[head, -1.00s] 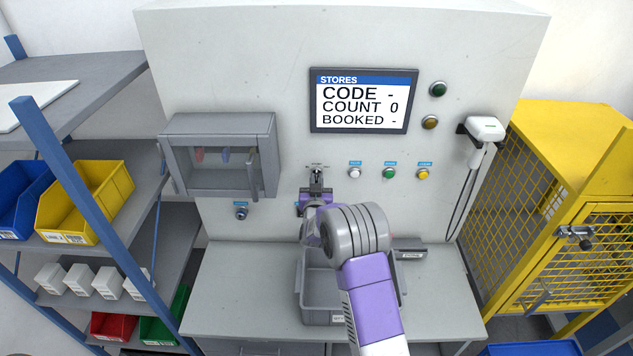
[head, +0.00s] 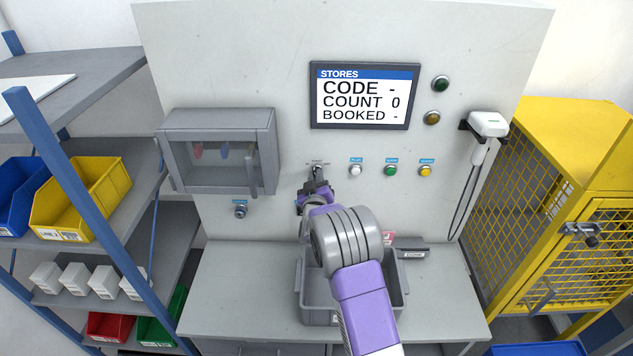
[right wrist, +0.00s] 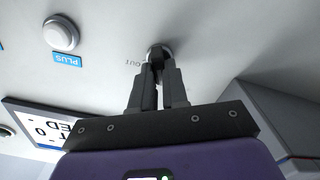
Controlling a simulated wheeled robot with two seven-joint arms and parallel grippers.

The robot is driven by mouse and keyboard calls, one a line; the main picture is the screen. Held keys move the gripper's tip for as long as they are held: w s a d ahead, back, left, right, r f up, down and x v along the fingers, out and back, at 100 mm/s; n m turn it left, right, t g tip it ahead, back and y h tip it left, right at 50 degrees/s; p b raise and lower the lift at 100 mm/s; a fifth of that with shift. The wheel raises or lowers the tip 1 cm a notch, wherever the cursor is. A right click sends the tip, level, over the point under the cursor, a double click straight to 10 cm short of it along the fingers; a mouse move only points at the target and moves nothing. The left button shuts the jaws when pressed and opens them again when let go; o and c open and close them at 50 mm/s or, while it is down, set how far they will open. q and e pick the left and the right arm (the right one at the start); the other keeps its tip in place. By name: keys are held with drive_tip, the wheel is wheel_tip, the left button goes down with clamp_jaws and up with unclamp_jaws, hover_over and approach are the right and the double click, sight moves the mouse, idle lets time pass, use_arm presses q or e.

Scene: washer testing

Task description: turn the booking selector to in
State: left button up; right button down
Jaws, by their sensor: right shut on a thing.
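The booking selector (head: 316,169) is a small knob on the pale panel, below the screen and left of the white button. My right gripper (head: 316,181) is on it, with the arm reaching up from below. In the right wrist view the two dark fingers (right wrist: 159,78) are shut on the selector (right wrist: 158,50), whose round base shows behind their tips. An OUT mark shows upside down beside it. The fingers hide most of the knob, so its exact pointing direction is unclear. My left gripper is not in view.
The screen (head: 365,97) reads CODE -, COUNT 0, BOOKED -. White, green and yellow buttons sit right of the selector. A grey cabinet (head: 219,152) is on the left, with a key switch (head: 240,209) below. A grey bin (head: 318,312) stands under my arm.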

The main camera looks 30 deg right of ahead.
drive_tip(key=shift+a+n, duration=0.1)
drive_tip(key=shift+n, duration=3.2)
drive_tip(key=c, duration=1.1)
unclamp_jaws()
drive_tip(key=shift+c, duration=0.2)
drive_tip(key=shift+f+b, duration=0.1)
drive_tip(key=shift+b, duration=0.2)
drive_tip(key=v, duration=0.7)
drive_tip(key=shift+s+a+b, duration=0.15)
drive_tip(key=shift+s+b, duration=0.05)
drive_tip(key=shift+b, duration=0.25)
